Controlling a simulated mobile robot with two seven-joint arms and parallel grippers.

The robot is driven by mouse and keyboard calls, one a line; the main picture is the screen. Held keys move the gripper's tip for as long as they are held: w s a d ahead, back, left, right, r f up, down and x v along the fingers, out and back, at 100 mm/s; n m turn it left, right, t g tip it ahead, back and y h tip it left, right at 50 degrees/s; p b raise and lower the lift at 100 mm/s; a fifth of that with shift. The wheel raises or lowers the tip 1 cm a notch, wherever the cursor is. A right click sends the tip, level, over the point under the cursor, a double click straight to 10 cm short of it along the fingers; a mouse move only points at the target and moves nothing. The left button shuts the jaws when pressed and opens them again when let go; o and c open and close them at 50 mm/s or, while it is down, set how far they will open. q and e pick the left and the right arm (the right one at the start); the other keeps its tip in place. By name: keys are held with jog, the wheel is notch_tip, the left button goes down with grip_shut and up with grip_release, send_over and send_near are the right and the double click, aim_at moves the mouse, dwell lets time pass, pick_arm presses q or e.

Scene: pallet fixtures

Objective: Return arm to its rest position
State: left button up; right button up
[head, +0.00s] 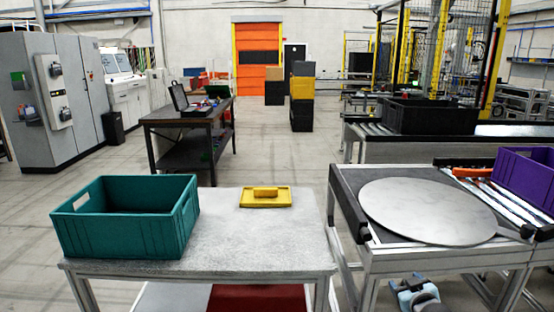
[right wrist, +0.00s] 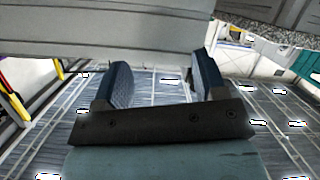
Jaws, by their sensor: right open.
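My right gripper (head: 416,292) shows at the bottom edge of the head view, low in front of the right-hand conveyor table, and only part of it is in the picture. In the right wrist view its two dark blue fingers (right wrist: 165,82) stand wide apart with nothing between them. The floor shows beyond them there. My left gripper is in neither view. A yellow pallet fixture (head: 282,203) with a raised yellow block (head: 265,191) lies on the grey table (head: 230,240). A teal crate (head: 125,235) stands on that table's left side.
The conveyor table on the right carries a round metal plate (head: 428,211) and a purple crate (head: 525,180). A black crate (head: 430,116) stands on a conveyor behind. A workbench (head: 190,118) is at the back left. A narrow gap separates the two front tables.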

jog(key=s+a+f+g+y, duration=0.1)
jog(key=s+a+f, duration=0.4)
jog(key=s, duration=0.3)
jog(key=s+a+f+g+y, duration=0.1)
jog(key=s+a+f, duration=0.35)
jog(key=s, duration=0.35)
jog(key=s+a+f+g+y, duration=0.1)
jog(key=s+a, duration=0.3)
jog(key=s, duration=0.7)
jog(key=s+a+g+y, duration=0.1)
jog(key=s+a, duration=0.3)
jog(key=s, duration=0.7)
pick_arm(q)
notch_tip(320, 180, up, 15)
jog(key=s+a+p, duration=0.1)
jog(key=p, duration=1.8)
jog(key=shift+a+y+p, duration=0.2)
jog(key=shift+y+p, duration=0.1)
pick_arm(e)
notch_tip(320, 180, up, 14)
jog(key=d, duration=0.1)
jog(key=shift+s+d+h, duration=0.2)
jog(key=shift+s+h, duration=0.05)
jog(key=shift+h, duration=0.05)
jog(key=shift+r, duration=0.1)
